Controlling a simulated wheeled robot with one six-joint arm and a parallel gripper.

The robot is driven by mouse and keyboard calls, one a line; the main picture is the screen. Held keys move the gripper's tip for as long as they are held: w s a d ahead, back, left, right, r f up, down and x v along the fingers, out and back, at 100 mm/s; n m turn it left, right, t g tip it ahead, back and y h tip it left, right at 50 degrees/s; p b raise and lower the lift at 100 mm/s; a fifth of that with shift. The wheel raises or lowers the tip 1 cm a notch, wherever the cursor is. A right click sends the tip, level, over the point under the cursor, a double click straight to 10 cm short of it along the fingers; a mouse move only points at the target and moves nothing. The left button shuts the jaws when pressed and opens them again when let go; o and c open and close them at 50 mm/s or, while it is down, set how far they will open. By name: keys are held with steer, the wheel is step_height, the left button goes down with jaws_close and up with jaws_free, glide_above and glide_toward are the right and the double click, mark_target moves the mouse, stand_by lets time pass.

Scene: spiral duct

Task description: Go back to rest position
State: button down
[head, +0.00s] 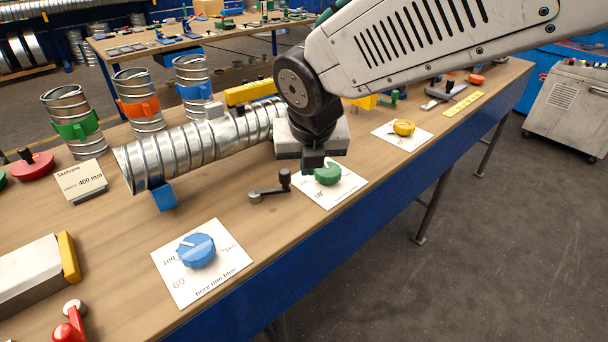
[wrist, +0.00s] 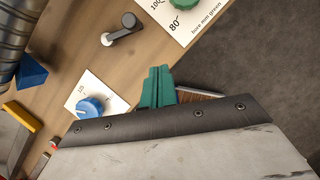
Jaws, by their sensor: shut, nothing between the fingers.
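My gripper (head: 312,168) hangs below the arm at the middle of the head view, fingers pointing down, over the workbench near the green dial (head: 327,174). In the head view it partly covers that dial, and I cannot tell the gap between them. In the wrist view the teal fingers (wrist: 158,86) are together with nothing between them. There the green dial (wrist: 187,4) lies beyond the fingertips at the top edge, apart from them. The blue dial (wrist: 90,107) shows to the left of the fingers.
A spiral duct (head: 195,150) lies on the bench just left of my gripper. A small crank (head: 268,190) stands between it and the green dial's card. Short duct pieces with green (head: 75,125), orange (head: 138,105) and blue (head: 195,90) bands stand behind. Open floor (head: 480,260) lies right.

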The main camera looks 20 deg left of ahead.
steer(key=shift+v, duration=0.85)
steer(key=shift+w+d, duration=0.1)
steer(key=shift+d, duration=0.05)
steer(key=s+d+n+g, duration=0.1)
steer(key=s+d+n, duration=0.4)
steer(key=d+n, duration=0.5)
steer(key=s+d+r+n+h, duration=0.1)
steer(key=s+d+n, duration=0.5)
steer(key=d+n, duration=0.5)
steer(key=s+d+r+n+g, duration=0.1)
steer(key=s+d+n, duration=0.5)
steer(key=d, duration=1.1)
steer(key=n, duration=0.4)
steer(key=shift+s+d+n+g+h, duration=0.15)
steer(key=shift+d+n+g+h, duration=0.05)
steer(key=shift+n+g+h, duration=0.1)
